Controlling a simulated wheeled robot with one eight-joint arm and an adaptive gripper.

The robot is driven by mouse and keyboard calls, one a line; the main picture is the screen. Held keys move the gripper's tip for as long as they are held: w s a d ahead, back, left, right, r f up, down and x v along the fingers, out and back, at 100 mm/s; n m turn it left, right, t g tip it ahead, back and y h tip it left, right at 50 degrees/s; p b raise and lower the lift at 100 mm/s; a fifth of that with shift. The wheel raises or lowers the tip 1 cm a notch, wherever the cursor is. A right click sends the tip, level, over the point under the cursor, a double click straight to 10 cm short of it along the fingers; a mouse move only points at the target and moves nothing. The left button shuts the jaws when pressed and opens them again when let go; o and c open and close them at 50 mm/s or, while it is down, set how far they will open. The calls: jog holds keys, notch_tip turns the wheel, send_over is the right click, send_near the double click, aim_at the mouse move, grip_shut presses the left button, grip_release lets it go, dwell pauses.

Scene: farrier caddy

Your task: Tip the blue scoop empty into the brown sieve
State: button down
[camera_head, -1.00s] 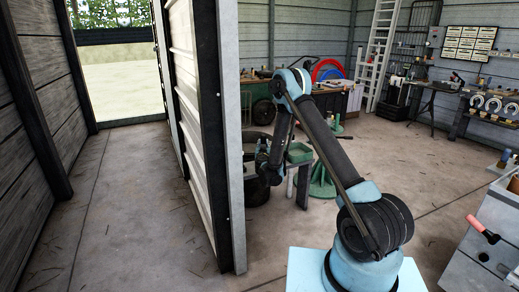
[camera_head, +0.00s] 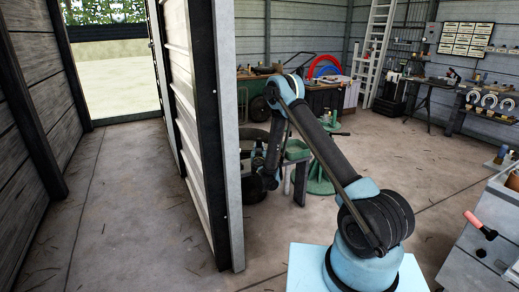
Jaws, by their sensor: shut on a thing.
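My gripper (camera_head: 268,180) hangs at the lower end of my dark forearm, just right of the partition wall's end. It is small and dark in the head view, and its fingers are hard to make out. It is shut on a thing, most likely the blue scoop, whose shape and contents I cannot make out. It is in front of dark round tubs (camera_head: 250,188) and left of a green tray-like thing (camera_head: 297,150) on a stand. I cannot pick out the brown sieve for sure.
A corrugated partition wall (camera_head: 207,130) ends close left of my arm. A round green stand (camera_head: 320,180) is behind the arm. A grey cabinet (camera_head: 470,245) with a red-handled tool stands at the right. The concrete floor (camera_head: 420,160) beyond is mostly clear.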

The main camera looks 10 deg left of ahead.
jog(key=w+d+r+m+g, duration=0.2)
jog(key=w+r+m+g, duration=0.1)
jog(key=w+r+g, duration=0.2)
jog(key=shift+d+r+m+g+y, duration=0.15)
jog(key=shift+r+m+g+y, duration=0.2)
jog(key=shift+g, duration=0.85)
jog(key=shift+w+d+f, duration=0.1)
jog(key=shift+w, duration=0.1)
dwell(0.7)
jog(key=shift+w+d+r+m+g+y, duration=0.15)
jog(key=shift+w+m+g, duration=0.05)
jog(key=shift+w+g, duration=0.2)
jog(key=shift+w+d+r+m+g+y, duration=0.1)
jog(key=shift+w+d+r+m+g, duration=0.05)
jog(key=shift+w+g, duration=0.2)
dwell(0.6)
jog(key=shift+w+d+g, duration=0.35)
jog(key=shift+w+g, duration=0.35)
jog(key=shift+g, duration=0.05)
dwell(0.7)
jog(key=shift+w+d+m+g+y, duration=0.2)
jog(key=shift+w+m+g, duration=0.1)
jog(key=shift+w, duration=0.1)
jog(key=shift+w+d+m+g+y, duration=0.2)
jog(key=shift+w+g, duration=0.1)
jog(key=shift+w, duration=0.1)
